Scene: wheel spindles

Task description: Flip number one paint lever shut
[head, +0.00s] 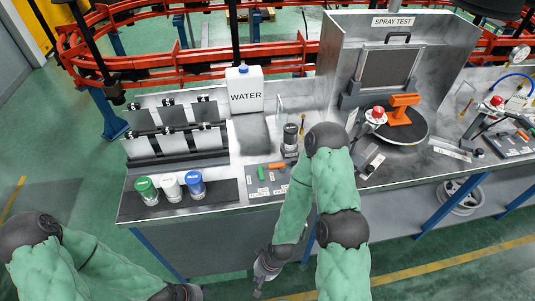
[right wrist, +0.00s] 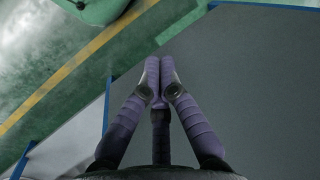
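No number one label is legible, so I cannot tell which part is the paint lever. A small panel on the bench holds a green handle (head: 261,173) and an orange handle (head: 277,165). My right gripper (head: 258,292) hangs low in front of the bench, below its front edge and apart from these handles. In the right wrist view the right gripper's purple fingers (right wrist: 159,65) meet at the tips with nothing between them. My left arm comes in at the lower left; its gripper is outside the picture.
Green (head: 146,189), white (head: 170,186) and blue (head: 195,183) pots line the bench's left front. Behind are a flap rack (head: 185,112) and a white WATER jug (head: 244,90). A spray test booth (head: 343,40) with a round turntable (head: 412,134) stands right. Floor in front is open.

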